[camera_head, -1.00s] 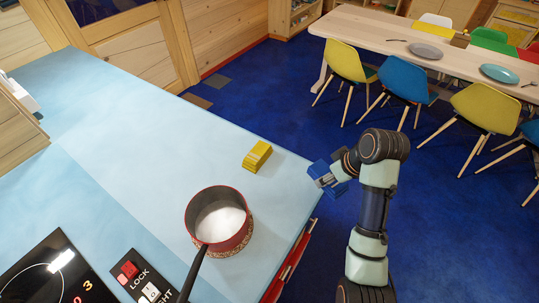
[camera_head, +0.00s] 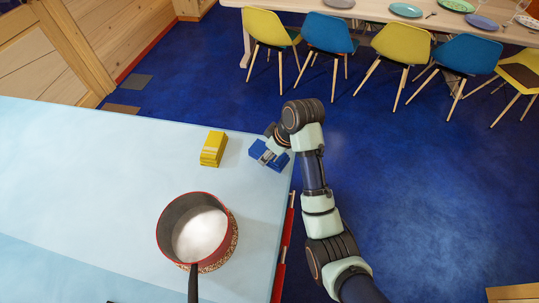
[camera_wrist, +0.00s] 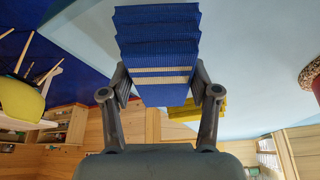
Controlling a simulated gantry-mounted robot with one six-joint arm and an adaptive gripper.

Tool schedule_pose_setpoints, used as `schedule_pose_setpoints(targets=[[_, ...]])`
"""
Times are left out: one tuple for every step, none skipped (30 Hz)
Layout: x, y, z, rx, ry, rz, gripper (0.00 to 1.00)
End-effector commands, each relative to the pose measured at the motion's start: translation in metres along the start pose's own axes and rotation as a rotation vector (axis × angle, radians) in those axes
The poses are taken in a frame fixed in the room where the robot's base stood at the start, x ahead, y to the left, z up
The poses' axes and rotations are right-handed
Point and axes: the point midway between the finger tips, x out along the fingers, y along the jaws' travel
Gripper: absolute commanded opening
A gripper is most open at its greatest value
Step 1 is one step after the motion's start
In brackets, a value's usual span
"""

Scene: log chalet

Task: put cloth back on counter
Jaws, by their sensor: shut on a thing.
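A blue folded cloth (camera_head: 262,153) with pale stripes is held in my gripper (camera_head: 271,151). It fills the upper middle of the wrist view (camera_wrist: 158,35), with my gripper's fingers (camera_wrist: 160,84) shut on both its sides. In the head view the cloth appears over the far right corner of the light blue counter (camera_head: 100,165). I cannot tell whether it touches the top. A yellow folded cloth (camera_head: 213,148) lies on the counter to the left of my gripper. It also shows partly behind the right finger in the wrist view (camera_wrist: 185,112).
A red pot (camera_head: 170,247) with white contents stands on the counter on a patterned base, its handle toward the front. Bare counter lies left of the pot. Blue floor, chairs (camera_head: 328,35) and a dining table (camera_head: 380,10) lie beyond.

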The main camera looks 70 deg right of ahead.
Motion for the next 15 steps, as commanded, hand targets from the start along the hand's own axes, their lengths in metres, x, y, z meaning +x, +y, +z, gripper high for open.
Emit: schedule_pose_setpoints(targets=[[0.0027,-0.0001,0.0013,0.0,0.0,0.0,0.28],[0.0046,0.0,0.0019,0.0,0.001,0.001,0.28],[0.0059,0.0001,0.0023,-0.001,0.002,0.002,0.28],[0.0061,0.0002,0.0023,-0.001,0.002,0.002,0.28],[0.0061,0.0002,0.0022,-0.001,0.002,0.002,0.28],[0.006,0.0002,0.0022,-0.001,0.002,0.002,0.28],[0.006,0.0002,0.0022,-0.001,0.002,0.002,0.28],[0.006,0.0002,0.0022,-0.001,0.002,0.002,0.28],[0.0061,0.0002,0.0023,-0.001,0.002,0.002,0.28],[0.0066,0.0002,0.0025,-0.001,0.002,0.002,0.28],[0.0074,0.0001,0.0029,-0.001,0.002,0.001,0.28],[0.0086,0.0001,0.0034,0.0,0.001,0.001,0.28],[0.0085,0.0001,0.0033,-0.001,0.002,0.001,0.64],[0.0083,0.0002,0.0032,-0.001,0.002,0.001,0.69],[0.0083,0.0002,0.0032,-0.001,0.002,0.002,0.76]])
